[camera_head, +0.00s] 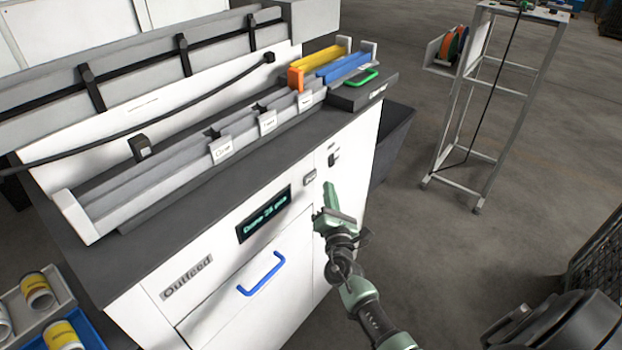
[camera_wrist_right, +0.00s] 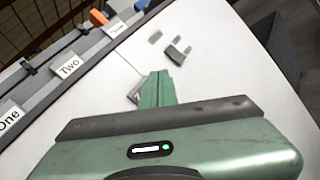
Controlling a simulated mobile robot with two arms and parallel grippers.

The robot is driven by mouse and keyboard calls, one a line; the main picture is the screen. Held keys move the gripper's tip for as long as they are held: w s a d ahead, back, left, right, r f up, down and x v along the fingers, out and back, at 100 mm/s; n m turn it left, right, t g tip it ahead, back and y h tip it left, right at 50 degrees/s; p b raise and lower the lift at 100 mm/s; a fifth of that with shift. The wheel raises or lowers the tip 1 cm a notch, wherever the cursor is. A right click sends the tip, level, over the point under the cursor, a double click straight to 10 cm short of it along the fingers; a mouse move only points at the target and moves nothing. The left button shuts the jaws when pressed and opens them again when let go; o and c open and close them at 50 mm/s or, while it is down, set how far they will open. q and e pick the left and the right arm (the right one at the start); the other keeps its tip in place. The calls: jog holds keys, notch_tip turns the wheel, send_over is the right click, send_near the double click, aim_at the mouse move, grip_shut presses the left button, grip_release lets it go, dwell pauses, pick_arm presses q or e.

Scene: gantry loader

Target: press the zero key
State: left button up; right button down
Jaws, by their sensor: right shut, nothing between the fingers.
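A small grey key (camera_head: 310,178) with a label too small to read, possibly the zero key, is on the white front panel, right of the dark display (camera_head: 264,214). My right gripper (camera_head: 329,190) is shut and empty, with its green fingers pointing up along the panel just right of this key. In the right wrist view the closed fingers (camera_wrist_right: 159,80) lie close beside the grey key (camera_wrist_right: 136,92), which they partly hide. I cannot tell whether they touch it. My left gripper is not in view.
A dark switch (camera_head: 334,158) sits above the fingers on the same panel. A blue drawer handle (camera_head: 262,274) is below the display. Rails with yellow and blue bars (camera_head: 343,66) run along the top. A wheeled frame (camera_head: 482,110) stands right, with open floor before it.

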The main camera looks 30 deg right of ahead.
aim_at(316, 173)
jog(key=shift+w+a+b, duration=0.2)
jog(key=shift+w+a, duration=0.05)
jog(key=shift+w, duration=0.4)
jog(key=shift+w+a+b, duration=0.15)
jog(key=shift+w+a, duration=0.1)
jog(key=shift+w, duration=0.35)
dwell(1.2)
jog(key=shift+w+a, duration=0.2)
jog(key=shift+w, duration=0.2)
jog(key=shift+w+a+b, duration=0.1)
jog(key=shift+w+b, duration=0.2)
jog(key=shift+b, duration=0.2)
dwell(0.3)
jog(key=shift+s, duration=0.15)
jog(key=shift+s+d, duration=0.3)
jog(key=shift+s, duration=0.3)
